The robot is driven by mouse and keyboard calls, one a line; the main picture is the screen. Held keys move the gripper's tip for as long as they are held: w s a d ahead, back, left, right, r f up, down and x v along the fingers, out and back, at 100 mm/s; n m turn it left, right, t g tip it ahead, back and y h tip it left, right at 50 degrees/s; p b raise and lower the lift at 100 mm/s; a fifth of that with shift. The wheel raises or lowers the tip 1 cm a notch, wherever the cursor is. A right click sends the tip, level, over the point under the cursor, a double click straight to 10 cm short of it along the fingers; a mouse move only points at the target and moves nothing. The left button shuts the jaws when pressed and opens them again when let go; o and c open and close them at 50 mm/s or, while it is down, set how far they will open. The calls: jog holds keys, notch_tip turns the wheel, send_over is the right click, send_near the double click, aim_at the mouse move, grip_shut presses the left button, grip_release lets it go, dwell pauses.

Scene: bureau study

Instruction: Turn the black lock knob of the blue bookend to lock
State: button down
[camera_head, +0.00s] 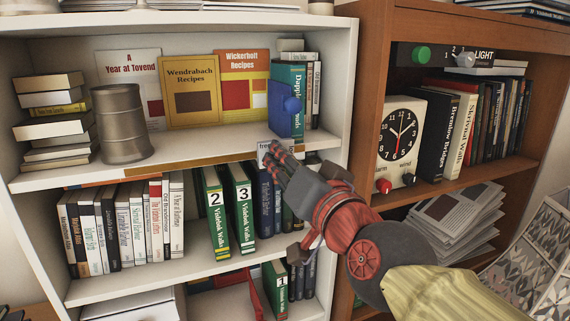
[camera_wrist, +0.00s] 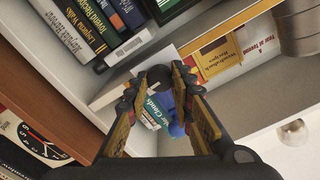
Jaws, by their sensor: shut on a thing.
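The blue bookend (camera_head: 281,110) stands upright on the upper white shelf, against the teal book at the right end of the row. My gripper (camera_head: 272,155) is at the shelf's front edge, below the bookend. In the wrist view, my gripper (camera_wrist: 159,76) is shut on a dark round thing, the black lock knob (camera_wrist: 163,97), which the fingers largely cover. A small white label reading "free" (camera_head: 263,150) shows beside the fingertips; the knob's setting is hidden.
Recipe books (camera_head: 192,92) and a grey metal canister (camera_head: 122,124) stand left on the same shelf. A clock (camera_head: 401,140) stands in the brown bookcase (camera_head: 367,60) at right, near my arm.

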jog(key=shift+m, duration=0.5)
jog(key=c, duration=1.5)
grip_release()
jog(key=shift+c, duration=0.2)
